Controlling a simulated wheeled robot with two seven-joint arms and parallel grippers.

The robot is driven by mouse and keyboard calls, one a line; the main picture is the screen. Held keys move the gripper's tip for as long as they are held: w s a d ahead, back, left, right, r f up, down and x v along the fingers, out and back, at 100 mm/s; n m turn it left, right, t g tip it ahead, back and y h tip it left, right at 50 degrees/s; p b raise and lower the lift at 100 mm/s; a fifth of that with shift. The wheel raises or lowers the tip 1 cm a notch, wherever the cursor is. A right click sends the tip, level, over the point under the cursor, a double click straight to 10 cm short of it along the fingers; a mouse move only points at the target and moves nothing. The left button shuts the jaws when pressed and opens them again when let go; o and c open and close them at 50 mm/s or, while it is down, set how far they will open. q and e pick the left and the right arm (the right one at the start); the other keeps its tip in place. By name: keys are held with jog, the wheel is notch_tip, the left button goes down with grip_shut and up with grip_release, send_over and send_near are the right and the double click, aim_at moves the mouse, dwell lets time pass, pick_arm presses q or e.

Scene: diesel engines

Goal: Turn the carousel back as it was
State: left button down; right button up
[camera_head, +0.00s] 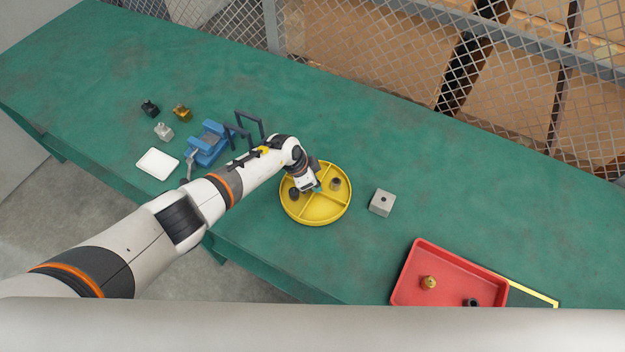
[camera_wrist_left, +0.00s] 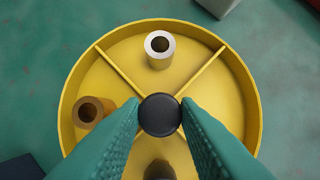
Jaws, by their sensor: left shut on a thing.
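The carousel (camera_head: 318,211) is a round yellow tray split into compartments by low walls, standing on the green table. It also fills the left wrist view (camera_wrist_left: 252,100). A dark round knob (camera_wrist_left: 160,114) stands at its centre. My left gripper (camera_wrist_left: 160,116) is shut on the knob, one green finger on each side. A silver hollow cylinder (camera_wrist_left: 160,46) stands in the top compartment and a brown-gold one (camera_wrist_left: 92,110) in the left compartment. A darker piece (camera_wrist_left: 160,169) shows between the fingers at the bottom, partly hidden. My right gripper is not in view.
A grey block with a hole (camera_head: 382,203) stands right of the carousel. A red tray (camera_head: 455,262) with a brass part and a dark part is at the lower right. A blue fixture (camera_head: 208,145), a white plate (camera_head: 158,164) and several small parts lie at the left.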

pick_arm(q)
jog(key=c, duration=1.1)
grip_release()
jog(key=shift+a+r, duration=0.1)
jog(key=shift+a+r, duration=0.1)
jog(key=shift+r, duration=0.15)
jog(key=p+v, duration=0.1)
jog(key=v, duration=1)
jog(key=shift+r, duration=0.15)
jog(key=shift+a, duration=0.1)
